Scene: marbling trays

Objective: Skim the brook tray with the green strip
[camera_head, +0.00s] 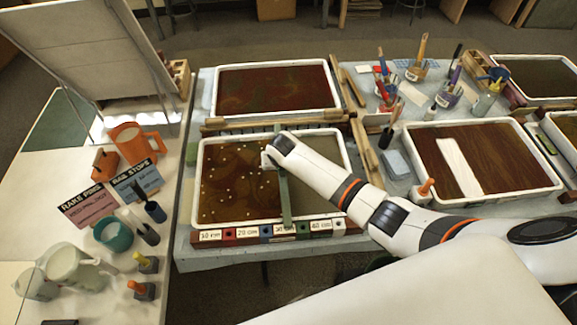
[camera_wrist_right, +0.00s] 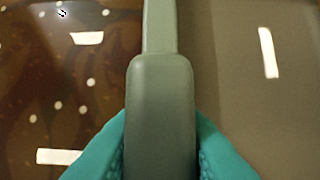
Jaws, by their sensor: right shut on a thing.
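The green strip (camera_head: 284,195) lies across the near middle tray (camera_head: 197,176), running from its far rim to its near rim. My right gripper (camera_head: 270,158) is shut on the strip near its far part; in the right wrist view its teal fingers (camera_wrist_right: 160,150) clasp both sides of the strip (camera_wrist_right: 160,100). Left of the strip, the bath (camera_head: 232,178) is brown marbled with white spots. Right of it, the bath is plain grey-brown. No name is readable on this tray. My left gripper is out of view.
A dark red tray (camera_head: 215,92) lies behind, and a brown tray with a white strip (camera_head: 460,166) lies to the right. A row of coloured labelled blocks (camera_head: 265,231) lines the near rim. Pots of brushes (camera_head: 417,70) stand at the back. Cups and signs crowd the left table.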

